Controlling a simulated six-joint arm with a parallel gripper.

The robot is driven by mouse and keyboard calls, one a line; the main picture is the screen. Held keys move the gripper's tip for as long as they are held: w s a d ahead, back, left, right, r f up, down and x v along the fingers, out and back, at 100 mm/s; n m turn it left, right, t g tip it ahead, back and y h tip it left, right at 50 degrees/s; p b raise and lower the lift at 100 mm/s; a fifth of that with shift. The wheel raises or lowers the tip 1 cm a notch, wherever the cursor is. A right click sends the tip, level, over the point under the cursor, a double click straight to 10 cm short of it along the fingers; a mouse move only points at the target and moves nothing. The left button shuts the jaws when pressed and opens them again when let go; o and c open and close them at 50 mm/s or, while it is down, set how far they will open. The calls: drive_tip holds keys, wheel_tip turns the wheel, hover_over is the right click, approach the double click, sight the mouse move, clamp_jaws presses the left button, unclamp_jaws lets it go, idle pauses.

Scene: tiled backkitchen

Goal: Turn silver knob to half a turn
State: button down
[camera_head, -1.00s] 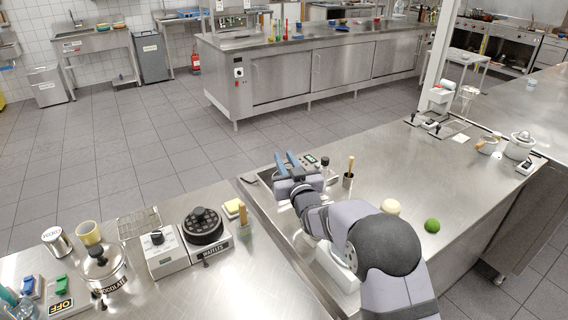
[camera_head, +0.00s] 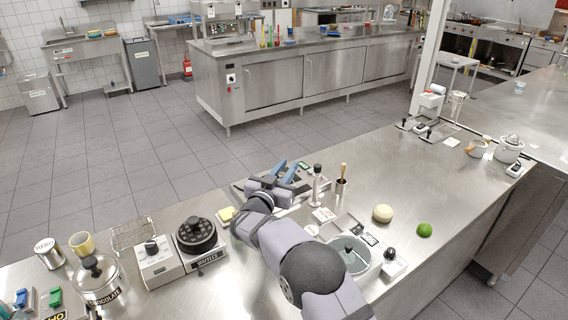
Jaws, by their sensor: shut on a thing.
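My gripper (camera_head: 285,171) has two blue fingers a small gap apart. It is over a low panel (camera_head: 309,187) set on the steel counter, near the panel's far edge. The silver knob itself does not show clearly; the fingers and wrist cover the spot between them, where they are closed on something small. A silver upright post with a dark top (camera_head: 317,182) stands just right of the gripper, apart from the fingers.
A grey-lidded round device (camera_head: 350,252) and a black-topped knob (camera_head: 390,254) are right of my arm. A cream ball (camera_head: 382,213) and green lime (camera_head: 424,230) lie further right. A waffle iron (camera_head: 196,236) and white control box (camera_head: 158,262) stand left. The right counter has free room.

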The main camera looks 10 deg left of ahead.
sight(279, 177)
drive_tip(key=shift+s+d+m+g+h, duration=0.1)
drive_tip(key=shift+d+m+g+h, duration=0.15)
drive_tip(key=shift+m+h, duration=0.5)
drive_tip(key=shift+s+d+m+g+h, duration=0.2)
drive_tip(key=shift+m+h, duration=0.25)
drive_tip(key=shift+h, duration=0.6)
drive_tip(key=shift+w+d+r+m+g+h+b, duration=0.15)
drive_tip(key=shift+m+g+h+b, duration=0.4)
drive_tip(key=shift+h, duration=0.35)
drive_tip(key=c, duration=1.6)
unclamp_jaws()
drive_tip(key=shift+o, duration=0.2)
drive_tip(key=shift+b+v, duration=0.3)
drive_tip(key=shift+v, duration=0.6)
drive_tip(key=shift+b+v, duration=0.85)
drive_tip(key=shift+v, duration=2)
